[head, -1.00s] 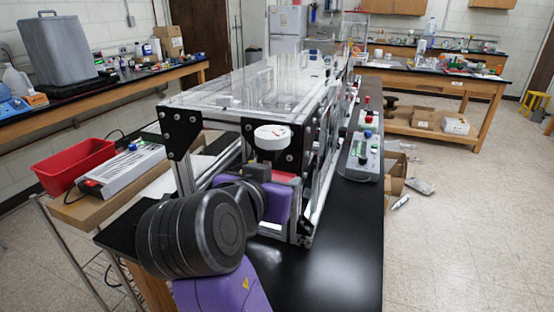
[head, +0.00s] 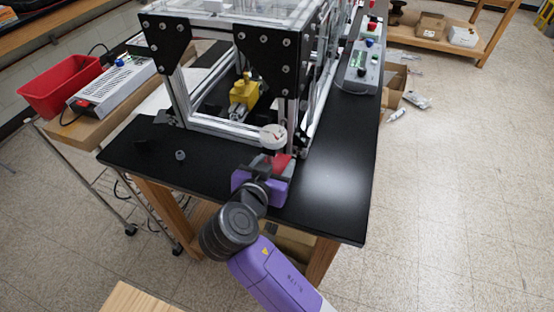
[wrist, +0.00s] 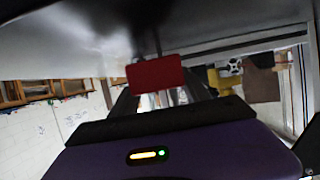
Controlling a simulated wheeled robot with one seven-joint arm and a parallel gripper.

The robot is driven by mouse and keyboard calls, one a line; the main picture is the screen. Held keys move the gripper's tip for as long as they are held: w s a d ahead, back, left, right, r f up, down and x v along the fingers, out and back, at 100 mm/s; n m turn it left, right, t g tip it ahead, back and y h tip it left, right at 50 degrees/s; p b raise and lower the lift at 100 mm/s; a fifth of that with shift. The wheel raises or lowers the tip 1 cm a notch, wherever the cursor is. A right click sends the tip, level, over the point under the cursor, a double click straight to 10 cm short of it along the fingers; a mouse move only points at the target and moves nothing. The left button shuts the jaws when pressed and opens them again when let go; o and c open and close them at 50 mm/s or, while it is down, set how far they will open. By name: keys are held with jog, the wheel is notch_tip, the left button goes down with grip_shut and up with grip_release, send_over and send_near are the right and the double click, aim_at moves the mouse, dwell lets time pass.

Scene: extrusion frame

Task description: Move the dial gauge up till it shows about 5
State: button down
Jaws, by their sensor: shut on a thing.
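The dial gauge (head: 272,136) is a small white round dial, low in front of the extrusion frame's near right post. Its face is too small to read. A red block (head: 280,162) shows just under it; the red block also shows in the wrist view (wrist: 155,74), below a blurred grey surface. My gripper (head: 268,166), with a purple body, is shut on the dial gauge from the near side. The fingertips are partly hidden, and I cannot tell whether the gauge touches the frame (head: 220,127).
A yellow device (head: 243,92) stands inside the frame. A small grey knob (head: 180,155) lies on the black bench top (head: 340,205), whose right front is clear. A red bin (head: 65,88) and a control box (head: 112,84) stand at left; another control box (head: 362,68) is behind right.

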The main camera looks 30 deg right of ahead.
jog(key=shift+b, duration=0.3)
jog(key=shift+w+d+f+b, duration=0.1)
jog(key=shift+f+b, duration=0.95)
jog(key=shift+f, duration=0.2)
jog(key=shift+w+d+b, duration=0.4)
jog(key=shift+b, duration=0.45)
dwell(5.6)
